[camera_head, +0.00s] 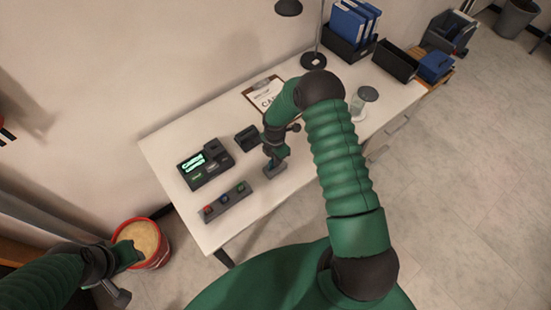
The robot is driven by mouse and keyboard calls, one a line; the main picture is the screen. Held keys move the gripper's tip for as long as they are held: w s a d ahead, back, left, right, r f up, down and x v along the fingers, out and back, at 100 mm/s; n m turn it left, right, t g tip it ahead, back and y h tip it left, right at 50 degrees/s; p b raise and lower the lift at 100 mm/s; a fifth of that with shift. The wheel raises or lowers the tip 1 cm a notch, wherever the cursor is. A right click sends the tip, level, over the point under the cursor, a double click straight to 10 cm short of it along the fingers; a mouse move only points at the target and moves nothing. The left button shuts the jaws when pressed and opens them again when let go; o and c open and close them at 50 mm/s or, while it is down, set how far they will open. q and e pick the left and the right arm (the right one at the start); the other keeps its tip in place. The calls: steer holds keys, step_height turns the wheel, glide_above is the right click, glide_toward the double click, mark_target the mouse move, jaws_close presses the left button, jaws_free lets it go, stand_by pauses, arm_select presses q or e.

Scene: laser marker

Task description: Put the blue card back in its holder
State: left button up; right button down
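My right gripper (275,163) points down over the white table, right at a small grey block (276,173) that may be the card holder. A small bluish-grey patch shows between the fingertips and the block. I cannot tell whether it is the blue card, or whether the fingers are shut on it. The blue card is not clearly seen elsewhere. My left gripper (133,256) hangs off the table at the lower left, over or in front of a red bucket. It appears to hold nothing, but its fingers are too small to read.
The white table (170,145) holds a black device with lit screens (205,164), a button box (227,199), a small black box (247,138), a clipboard (262,93), a glass jar (362,100), a lamp (314,60) and blue binders (350,22). The red bucket (160,262) stands on the floor.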

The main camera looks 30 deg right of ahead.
steer(key=shift+f+b, duration=0.35)
steer(key=shift+f, duration=0.15)
steer(key=c, duration=1.6)
jaws_free()
steer(key=shift+r, duration=0.1)
step_height(320, 180, up, 23)
steer(key=p, duration=0.4)
steer(key=shift+a+f, duration=0.1)
steer(key=shift+f, duration=0.1)
